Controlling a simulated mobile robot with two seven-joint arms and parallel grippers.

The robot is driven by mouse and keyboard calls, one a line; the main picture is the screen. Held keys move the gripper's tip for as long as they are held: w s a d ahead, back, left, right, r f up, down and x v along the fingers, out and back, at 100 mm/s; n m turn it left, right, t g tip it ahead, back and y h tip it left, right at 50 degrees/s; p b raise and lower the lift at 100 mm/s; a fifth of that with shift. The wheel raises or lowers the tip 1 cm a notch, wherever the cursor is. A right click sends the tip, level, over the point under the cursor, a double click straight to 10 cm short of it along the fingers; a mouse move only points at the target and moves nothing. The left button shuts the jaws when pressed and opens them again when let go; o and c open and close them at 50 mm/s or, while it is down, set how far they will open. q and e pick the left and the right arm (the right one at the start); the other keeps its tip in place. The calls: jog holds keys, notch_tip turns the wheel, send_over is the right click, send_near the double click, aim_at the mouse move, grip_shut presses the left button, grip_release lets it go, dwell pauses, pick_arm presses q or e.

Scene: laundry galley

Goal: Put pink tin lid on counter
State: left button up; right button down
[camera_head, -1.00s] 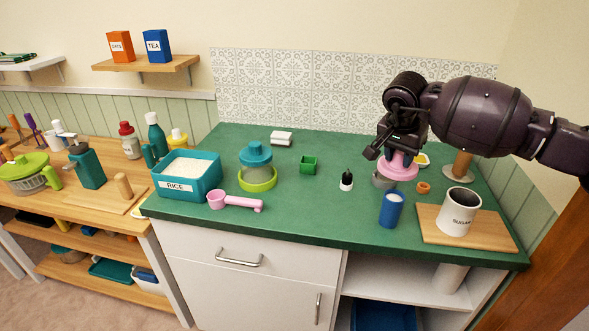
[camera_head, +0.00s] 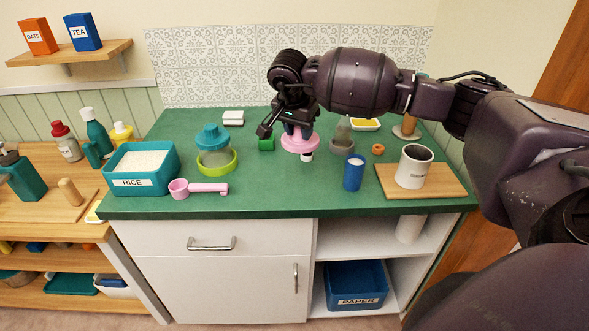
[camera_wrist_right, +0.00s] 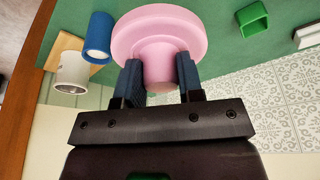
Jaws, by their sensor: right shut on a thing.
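The pink tin lid (camera_head: 299,144) is over the green counter (camera_head: 270,192), in the middle-back part. My right gripper (camera_head: 297,129) is shut on the lid's knob from above. In the right wrist view the two fingers (camera_wrist_right: 160,82) pinch the knob of the pink lid (camera_wrist_right: 158,32), with the disc facing away from the gripper. The lid partly hides a small white thing (camera_head: 306,157) under its front edge. I cannot tell whether the lid touches it. The grey tin (camera_head: 342,147) stands uncovered just right of the lid. My left gripper is not in view.
A blue cup (camera_head: 353,173) stands in front of the grey tin. A sugar canister (camera_head: 414,167) is on a board at right. A green box (camera_head: 266,144) is close left of the lid. A pink scoop (camera_head: 200,188) and rice tub (camera_head: 143,182) lie left. The front-middle counter is clear.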

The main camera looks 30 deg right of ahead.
notch_tip(320, 180, down, 15)
jog(key=shift+r, duration=0.2)
dwell(0.4)
jog(key=shift+f, duration=0.2)
jog(key=c, duration=0.8)
grip_release()
jog(key=shift+o, duration=0.2)
